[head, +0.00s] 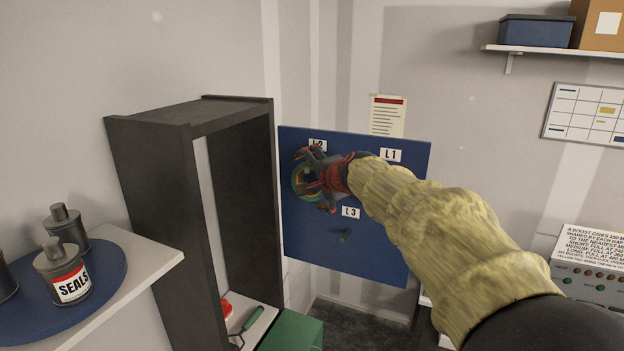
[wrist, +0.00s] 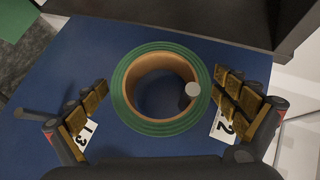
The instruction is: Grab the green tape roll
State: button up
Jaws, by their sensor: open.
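The green tape roll (wrist: 127,112) hangs on a peg (wrist: 193,90) on the blue board. It has a green outside and a tan core. In the wrist view it lies between the two open fingers of my gripper (wrist: 162,112), with a gap on the left and the right finger very close to its edge. In the head view my gripper (head: 316,180) is in front of the board at its upper left, and the tape roll (head: 297,183) is partly hidden behind it.
The blue board (head: 380,255) carries labels L1 (head: 391,155), L2 (head: 318,145) and L3 (head: 351,212), with an empty peg (head: 345,236) below L3. A dark open frame (head: 160,170) stands close on the left. A shelf with canisters (head: 66,272) is further left.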

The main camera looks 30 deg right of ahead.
jog(key=shift+s+r, duration=0.15)
jog(key=shift+s, duration=0.1)
jog(key=shift+c, duration=0.4)
jog(key=shift+w, duration=0.15)
jog(key=shift+c, duration=1.2)
jog(key=c, duration=0.9)
jog(key=shift+c, duration=0.4)
